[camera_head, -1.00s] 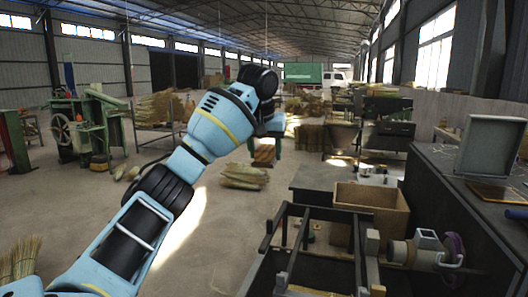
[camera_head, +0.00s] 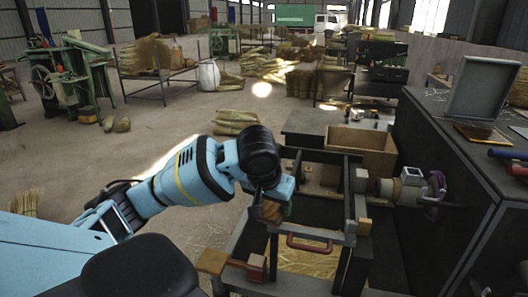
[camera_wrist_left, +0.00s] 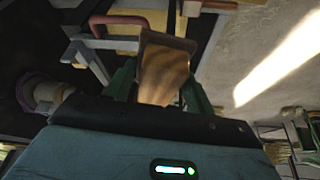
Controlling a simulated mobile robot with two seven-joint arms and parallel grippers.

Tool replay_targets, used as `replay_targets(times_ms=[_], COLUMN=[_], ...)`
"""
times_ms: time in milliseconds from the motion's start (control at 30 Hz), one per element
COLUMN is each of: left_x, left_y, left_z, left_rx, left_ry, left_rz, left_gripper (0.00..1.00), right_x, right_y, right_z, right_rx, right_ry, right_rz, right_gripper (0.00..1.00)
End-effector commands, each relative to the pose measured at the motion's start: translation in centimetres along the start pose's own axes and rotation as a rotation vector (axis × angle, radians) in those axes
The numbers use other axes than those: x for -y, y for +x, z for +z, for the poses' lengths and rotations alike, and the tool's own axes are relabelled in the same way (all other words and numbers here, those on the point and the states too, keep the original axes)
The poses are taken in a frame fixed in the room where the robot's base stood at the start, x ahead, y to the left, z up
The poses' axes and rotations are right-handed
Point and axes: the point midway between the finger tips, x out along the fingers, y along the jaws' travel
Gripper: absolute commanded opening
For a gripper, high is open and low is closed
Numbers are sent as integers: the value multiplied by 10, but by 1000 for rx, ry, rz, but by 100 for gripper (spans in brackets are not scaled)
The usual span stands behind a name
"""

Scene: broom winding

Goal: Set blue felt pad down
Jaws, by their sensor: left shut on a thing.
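My left gripper (camera_head: 270,208) hangs over the dark frame of the winding machine (camera_head: 262,240), near its left rail. It is shut on a brown, wood-like block (camera_wrist_left: 165,62), which shows between its two dark green fingers in the left wrist view. The block is partly hidden by the gripper in the head view. I cannot make out a blue felt pad in either view. My right gripper is not in view.
A red handle (camera_head: 309,243) crosses the frame just right of the gripper. An open cardboard box (camera_head: 378,160) stands behind it. A motor-like unit (camera_head: 405,187) sits at right, beside a dark bench (camera_head: 455,135). Straw bundles (camera_head: 235,122) lie on the floor.

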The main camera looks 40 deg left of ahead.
Motion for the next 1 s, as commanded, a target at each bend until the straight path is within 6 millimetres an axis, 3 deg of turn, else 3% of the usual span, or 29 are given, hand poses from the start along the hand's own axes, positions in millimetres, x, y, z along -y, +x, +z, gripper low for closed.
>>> replay_targets(times_ms=[33, 200, 400, 733, 1000], left_x=[-14, -53, -84, -117, -118], left_y=[18, 66, 106, 148, 145], left_z=[26, 92, 146, 201, 197], left_rx=[11, 10, 6, 3, -2], left_ry=[33, 113, 177, 247, 246], left_rz=[12, 50, 77, 105, 109], left_gripper=[36, 36, 36, 36, 36], right_x=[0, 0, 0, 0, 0], right_y=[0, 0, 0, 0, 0], right_z=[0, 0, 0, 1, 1], right_rx=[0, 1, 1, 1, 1], right_ry=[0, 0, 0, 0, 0], right_rz=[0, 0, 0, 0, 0], right_gripper=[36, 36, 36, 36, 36])
